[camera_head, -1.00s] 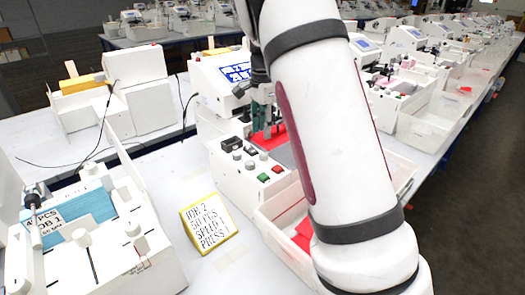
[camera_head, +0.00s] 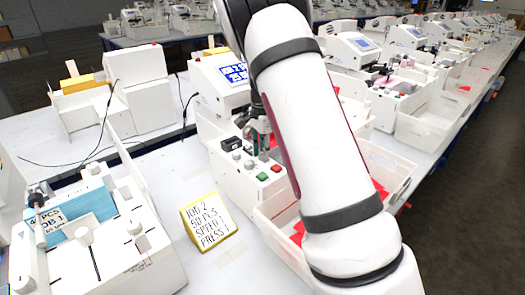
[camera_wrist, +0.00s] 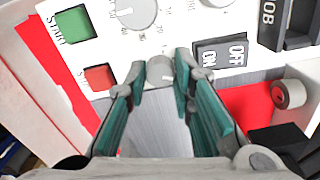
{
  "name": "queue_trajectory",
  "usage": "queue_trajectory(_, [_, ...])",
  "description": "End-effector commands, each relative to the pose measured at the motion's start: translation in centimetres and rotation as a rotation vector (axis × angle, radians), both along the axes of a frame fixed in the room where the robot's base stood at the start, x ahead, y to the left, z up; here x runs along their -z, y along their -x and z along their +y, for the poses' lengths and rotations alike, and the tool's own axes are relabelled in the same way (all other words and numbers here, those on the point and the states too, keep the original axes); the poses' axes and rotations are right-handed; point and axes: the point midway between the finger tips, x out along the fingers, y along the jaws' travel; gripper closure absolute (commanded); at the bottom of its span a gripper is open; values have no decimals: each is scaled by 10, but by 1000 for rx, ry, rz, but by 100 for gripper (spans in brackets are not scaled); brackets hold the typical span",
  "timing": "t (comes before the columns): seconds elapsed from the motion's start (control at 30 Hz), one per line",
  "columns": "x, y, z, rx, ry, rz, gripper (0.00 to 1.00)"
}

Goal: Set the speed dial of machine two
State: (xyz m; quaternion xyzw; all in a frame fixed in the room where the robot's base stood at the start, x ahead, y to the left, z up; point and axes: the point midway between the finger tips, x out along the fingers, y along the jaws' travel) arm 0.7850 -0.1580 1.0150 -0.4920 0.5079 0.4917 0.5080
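Machine two (camera_head: 238,180) is a white box with a front control panel and a lit blue screen (camera_head: 237,74) behind it. In the wrist view its panel (camera_wrist: 107,45) carries a large dial (camera_wrist: 136,12) with a printed scale, a second dial partly cut off at the top, and a small grey knob (camera_wrist: 160,70). My gripper (camera_wrist: 161,68) has its teal fingers apart, one on each side of the small knob, with narrow gaps; I cannot tell whether they touch it. In the head view my gripper (camera_head: 262,140) is low over the panel, partly hidden by my arm.
The panel has a green START button (camera_wrist: 75,24), a red button (camera_wrist: 99,77) and an ON/OFF switch (camera_wrist: 221,52). A yellow-backed card (camera_head: 209,222) reading JOB 2 stands in front. A clear bin (camera_head: 275,225) sits to the right; another machine (camera_head: 90,240) stands left.

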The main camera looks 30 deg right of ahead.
Motion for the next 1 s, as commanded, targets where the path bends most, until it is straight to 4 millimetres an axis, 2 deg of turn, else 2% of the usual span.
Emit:
queue_trajectory(0.47, [0,0,-1,-67,0,0,100])
queue_trajectory(1.0, [-1,-1,0,-487,0,-2,100])
